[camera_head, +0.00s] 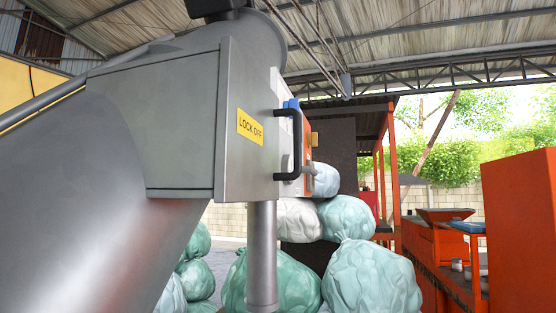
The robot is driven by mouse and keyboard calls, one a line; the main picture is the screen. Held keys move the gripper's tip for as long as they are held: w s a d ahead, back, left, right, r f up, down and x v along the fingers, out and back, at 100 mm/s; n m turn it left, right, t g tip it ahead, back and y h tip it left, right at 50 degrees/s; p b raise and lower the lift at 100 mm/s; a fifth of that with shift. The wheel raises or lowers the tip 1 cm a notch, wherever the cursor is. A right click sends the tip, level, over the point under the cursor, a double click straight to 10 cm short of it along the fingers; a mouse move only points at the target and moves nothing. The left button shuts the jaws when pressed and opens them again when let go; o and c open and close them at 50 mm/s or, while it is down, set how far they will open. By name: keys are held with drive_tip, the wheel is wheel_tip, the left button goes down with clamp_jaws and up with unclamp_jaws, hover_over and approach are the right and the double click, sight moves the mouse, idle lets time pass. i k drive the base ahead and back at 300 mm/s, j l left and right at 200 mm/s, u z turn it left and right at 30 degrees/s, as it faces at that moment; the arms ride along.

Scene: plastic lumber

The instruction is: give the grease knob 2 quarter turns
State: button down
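A grey metal housing (180,125) with a yellow "LOCK OFF" label (250,127) fills the left and middle. On its right side, seen nearly edge-on, are a black bar handle (297,140), a small blue part (291,104), a small grey projecting part (284,164) and an orange-yellow part (313,139). I cannot tell which of these, if any, is the grease knob, or how it is turned. My gripper is not in view.
A grey round post (262,255) stands below the housing. Several filled pale green and white bags (370,280) are piled behind it. An orange machine panel (520,235) stands at the right, with an orange frame and hopper (446,216) beyond.

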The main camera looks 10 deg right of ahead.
sight(312, 138)
drive_tip(key=i+l+u, duration=0.1)
drive_tip(key=i+l, duration=0.2)
drive_tip(key=i+l+u, duration=0.1)
drive_tip(key=i+l, duration=0.2)
drive_tip(key=l, duration=0.2)
drive_tip(key=i+l+u, duration=0.15)
drive_tip(key=i+l, duration=0.15)
drive_tip(key=l, duration=0.1)
